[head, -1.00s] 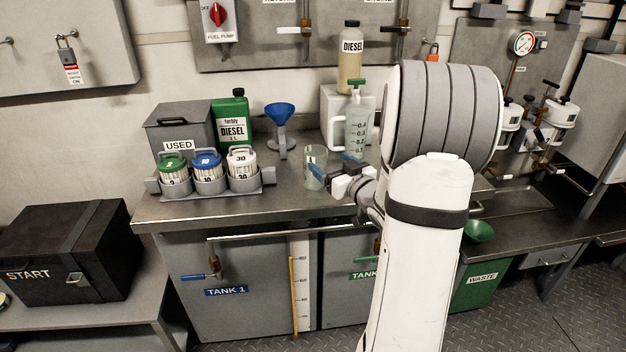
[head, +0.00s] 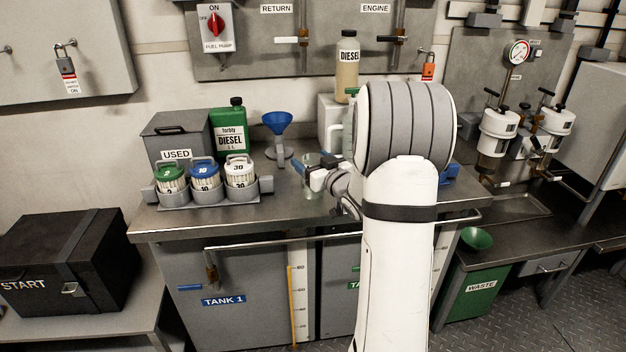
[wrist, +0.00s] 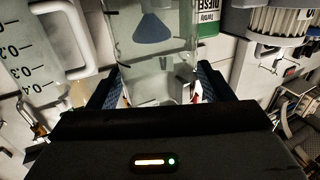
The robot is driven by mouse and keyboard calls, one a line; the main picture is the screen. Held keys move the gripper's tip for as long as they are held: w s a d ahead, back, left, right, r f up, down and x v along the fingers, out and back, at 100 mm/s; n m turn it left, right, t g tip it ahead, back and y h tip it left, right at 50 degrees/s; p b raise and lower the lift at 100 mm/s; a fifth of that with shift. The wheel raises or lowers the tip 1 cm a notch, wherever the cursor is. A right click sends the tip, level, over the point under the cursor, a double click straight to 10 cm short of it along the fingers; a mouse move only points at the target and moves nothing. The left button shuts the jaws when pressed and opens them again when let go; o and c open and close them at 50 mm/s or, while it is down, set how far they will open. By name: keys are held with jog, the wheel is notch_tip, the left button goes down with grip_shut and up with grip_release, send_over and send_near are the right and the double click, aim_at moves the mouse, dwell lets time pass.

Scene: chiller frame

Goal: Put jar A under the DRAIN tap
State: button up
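A clear glass jar (head: 311,188) stands upright on the steel bench, right of the blue funnel. No letter on it is readable. My gripper (head: 311,173) is at the jar, with its body to the jar's right and partly covering it. In the wrist view the jar (wrist: 150,62) sits between the two dark-blue fingers of my gripper (wrist: 155,90), one on each side. The fingers are spread wide; contact with the glass is not clear. No DRAIN label is readable. A tap (head: 211,274) with a blue lever is on the front above the TANK 1 label.
A graduated jug (wrist: 35,65) stands close beside the jar, mostly hidden by my arm in the head view. The blue funnel (head: 278,122), green diesel can (head: 229,130) and filter rack (head: 208,197) are to the left. A green WASTE bin (head: 470,297) is right.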

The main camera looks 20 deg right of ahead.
jog(key=c, duration=1.2)
